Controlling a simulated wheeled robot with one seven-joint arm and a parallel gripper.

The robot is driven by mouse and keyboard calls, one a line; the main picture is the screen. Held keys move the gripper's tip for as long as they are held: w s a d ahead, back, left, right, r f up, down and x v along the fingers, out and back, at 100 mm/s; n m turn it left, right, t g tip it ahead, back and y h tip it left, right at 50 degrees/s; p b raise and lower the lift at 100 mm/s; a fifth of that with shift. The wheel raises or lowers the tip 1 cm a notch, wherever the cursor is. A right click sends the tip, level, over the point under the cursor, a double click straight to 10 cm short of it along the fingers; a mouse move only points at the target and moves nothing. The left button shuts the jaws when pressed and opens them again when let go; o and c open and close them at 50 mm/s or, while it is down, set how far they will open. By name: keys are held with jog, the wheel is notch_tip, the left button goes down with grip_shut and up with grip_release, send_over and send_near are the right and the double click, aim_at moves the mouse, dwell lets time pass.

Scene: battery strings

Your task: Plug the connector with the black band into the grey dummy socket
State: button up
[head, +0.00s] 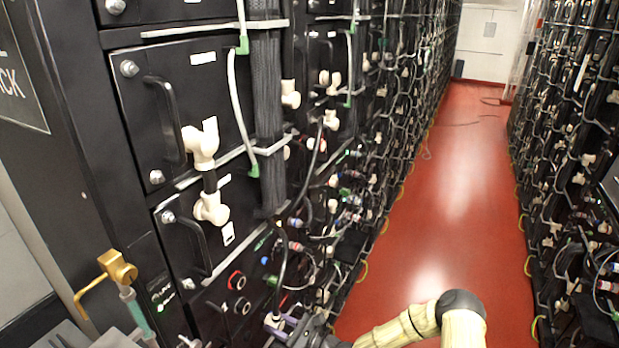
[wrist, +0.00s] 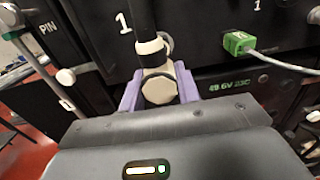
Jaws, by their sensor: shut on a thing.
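My gripper (head: 283,325) is low in the head view, against the front of the black battery rack. In the wrist view its purple fingers (wrist: 159,92) are shut on an off-white connector (wrist: 157,82), one finger on each side. A black cable (wrist: 144,18) leads up from the connector. A dark curved edge shows on the connector's body, but I cannot tell whether it is the black band. The connector's front end is hidden, so I cannot tell whether it touches a socket. I cannot pick out the grey dummy socket for sure in either view.
A green plug (wrist: 239,42) with a pale cable sits right of the connector in the wrist view. A red-ringed socket (head: 237,281) is on the rack's lower panel. A brass fitting (head: 118,268) stands at lower left.

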jog(key=shift+s+d, duration=0.3)
jog(key=shift+d, duration=0.35)
jog(key=s+d+f+m+t+h+b, duration=0.1)
jog(key=d+f+m+t+h+b, duration=0.1)
jog(key=d, duration=0.7)
jog(key=s+d+f+m+t+h+b, duration=0.1)
jog(key=d+f+m+t+h+b, duration=0.1)
jog(key=d+f+m+t+h, duration=0.3)
jog(key=s+d+f+m+t+h+b, duration=0.1)
jog(key=d+f+m+t+h+b, duration=0.1)
jog(key=d+m+h, duration=0.4)
jog(key=d+f+t+h, duration=0.1)
jog(key=d+t+h, duration=0.1)
jog(key=d, duration=0.5)
jog(key=shift+d+f+m+t+h, duration=0.3)
jog(key=shift+d+f+h, duration=0.1)
jog(key=shift+h, duration=0.5)
